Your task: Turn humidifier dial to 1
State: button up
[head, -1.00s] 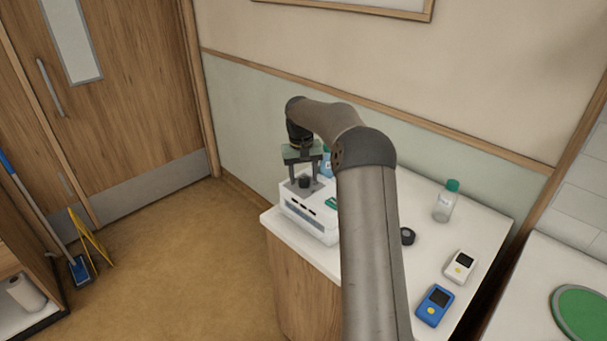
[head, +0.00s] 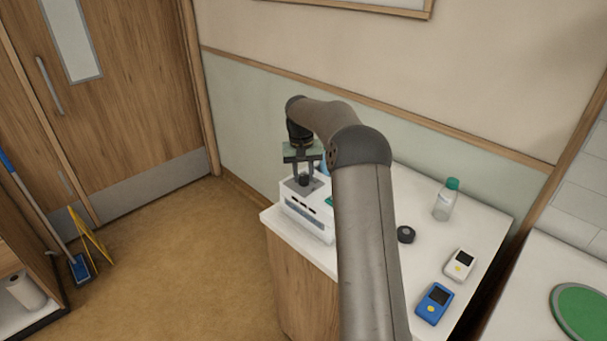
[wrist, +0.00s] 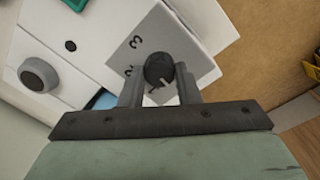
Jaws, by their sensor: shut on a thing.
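The white humidifier (head: 308,222) stands on the left end of the white counter. Its dark round dial (wrist: 158,67) sits on a grey face with printed numbers; a 3 and a partly hidden 2 show beside it. A pale pointer mark on the dial faces the gripper side, toward the lower right in the wrist view. I cannot read a number at the pointer. My gripper (wrist: 158,88) is shut on the dial, one finger on each side. In the head view my gripper (head: 304,178) points down onto the humidifier's top.
A green-capped bottle (head: 445,200), a black round object (head: 405,234), a white device (head: 459,265) and a blue device (head: 434,304) stand to the right on the counter. My arm hides part of the counter. Open floor lies left.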

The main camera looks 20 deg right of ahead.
aim_at(302, 176)
jog(key=m, duration=0.5)
jog(key=shift+r, duration=0.1)
jog(key=m, duration=0.5)
jog(key=shift+d+m+p, duration=0.1)
jog(key=shift+m+p, duration=0.2)
jog(key=shift+p, duration=0.05)
jog(key=o, duration=1)
jog(key=shift+c, duration=0.2)
notch_tip(302, 176, up, 17)
jog(key=p, duration=0.1)
jog(key=shift+w+r, duration=0.2)
jog(key=shift+w, duration=0.2)
